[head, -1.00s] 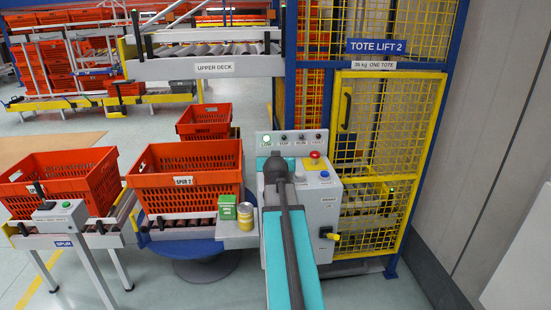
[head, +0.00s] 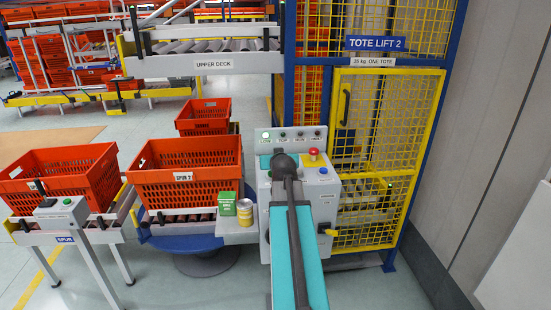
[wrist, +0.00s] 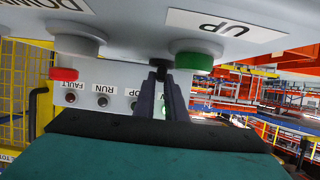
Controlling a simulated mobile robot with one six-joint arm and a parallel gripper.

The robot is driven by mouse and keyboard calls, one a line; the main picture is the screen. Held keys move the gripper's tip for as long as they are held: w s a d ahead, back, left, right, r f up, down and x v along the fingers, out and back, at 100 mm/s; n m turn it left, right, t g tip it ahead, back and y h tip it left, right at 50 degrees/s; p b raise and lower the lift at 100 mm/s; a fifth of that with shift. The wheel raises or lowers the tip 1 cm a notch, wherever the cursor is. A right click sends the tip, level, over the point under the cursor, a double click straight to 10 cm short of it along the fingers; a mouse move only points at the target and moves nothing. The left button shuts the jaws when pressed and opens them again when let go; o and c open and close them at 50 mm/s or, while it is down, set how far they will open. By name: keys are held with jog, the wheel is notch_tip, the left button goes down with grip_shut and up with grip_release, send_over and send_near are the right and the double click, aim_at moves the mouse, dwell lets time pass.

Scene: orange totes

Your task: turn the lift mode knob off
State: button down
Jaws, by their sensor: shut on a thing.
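The control box (head: 315,205) of the tote lift stands in the middle of the head view. My arm lies across its top panel, hiding the lift mode knob and my fingertips there. In the wrist view my gripper (wrist: 163,88) has its dark fingers close together, shut on a small black piece that looks like the knob (wrist: 159,66), mostly hidden by the fingers. The panel appears upside down there.
A red stop button (head: 314,154) and a blue button (head: 323,170) sit on the panel right of my arm. A shelf to the left holds a green box (head: 227,203) and a can (head: 245,213). The yellow lift cage (head: 375,160) rises behind.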

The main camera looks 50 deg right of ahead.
jog(key=c, duration=1.8)
grip_release()
jog(key=shift+s+a, duration=0.1)
jog(key=shift+b+v, duration=0.55)
jog(key=shift+v, duration=2)
jog(key=b+v, duration=0.5)
jog(key=b, duration=0.6)
jog(key=shift+s+a, duration=0.15)
jog(key=shift+s, duration=0.1)
jog(key=shift+b+v, duration=1.45)
jog(key=shift+b, duration=0.05)
jog(key=shift+r, duration=0.25)
